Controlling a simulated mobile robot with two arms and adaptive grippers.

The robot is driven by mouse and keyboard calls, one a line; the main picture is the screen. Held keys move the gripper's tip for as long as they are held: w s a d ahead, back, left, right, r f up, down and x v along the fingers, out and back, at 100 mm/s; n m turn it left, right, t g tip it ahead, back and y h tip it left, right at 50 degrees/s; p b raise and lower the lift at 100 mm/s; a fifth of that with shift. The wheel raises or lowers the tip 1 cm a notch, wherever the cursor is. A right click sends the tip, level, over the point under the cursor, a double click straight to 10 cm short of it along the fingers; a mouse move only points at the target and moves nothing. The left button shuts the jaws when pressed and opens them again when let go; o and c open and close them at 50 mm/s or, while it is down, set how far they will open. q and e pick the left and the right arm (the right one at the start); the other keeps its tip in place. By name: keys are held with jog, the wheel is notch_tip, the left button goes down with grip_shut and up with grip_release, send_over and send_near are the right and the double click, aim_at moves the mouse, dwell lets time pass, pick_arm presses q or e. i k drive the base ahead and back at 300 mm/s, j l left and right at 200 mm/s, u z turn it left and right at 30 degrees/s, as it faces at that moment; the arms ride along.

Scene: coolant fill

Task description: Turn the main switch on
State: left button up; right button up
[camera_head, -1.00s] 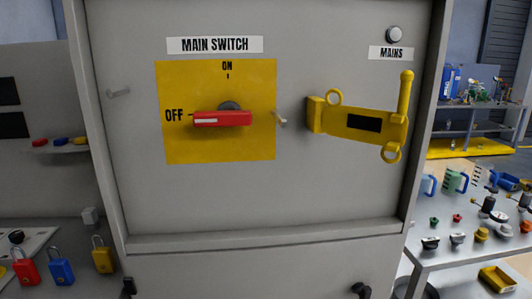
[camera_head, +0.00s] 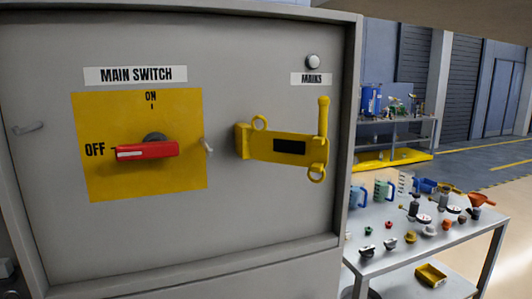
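The main switch has a red handle (camera_head: 147,151) on a yellow plate (camera_head: 184,110) on the front of a grey cabinet. The handle lies level, with its white mark at the left end by the word OFF. The word ON is at the top of the plate. A yellow hasp-like bar (camera_head: 288,146) with two rings and an upright grip is fixed to the right of the plate. A round pale lamp (camera_head: 313,62) sits above the MAINS label (camera_head: 312,79). Neither of my grippers shows in this view.
A grey table (camera_head: 425,247) with small caps, jugs and an orange funnel (camera_head: 480,201) stands right of the cabinet (camera_head: 240,230). A shelf (camera_head: 420,129) with a blue container stands behind it. Open floor (camera_head: 500,160) shows at the far right.

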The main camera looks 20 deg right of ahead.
aim_at(155, 145)
jog(key=l+u, duration=0.15)
jog(key=u, duration=0.35)
jog(key=i+l+u, duration=0.1)
jog(key=u, duration=0.35)
jog(key=l+u, duration=0.3)
jog(key=u, duration=0.2)
jog(key=l+u, duration=0.1)
jog(key=l, duration=0.35)
jog(key=k+l+u, duration=0.15)
jog(key=l, duration=0.3)
jog(key=k+l+u, duration=0.1)
jog(key=l, duration=0.3)
jog(key=k+l+u, duration=0.15)
jog(key=l, duration=0.3)
jog(key=k+l+u, duration=0.1)
jog(key=l, duration=0.3)
jog(key=k+l+u, duration=0.15)
jog(key=l, duration=0.25)
jog(key=i+l+u, duration=0.2)
jog(key=k+j, duration=0.1)
jog(key=j, duration=0.05)
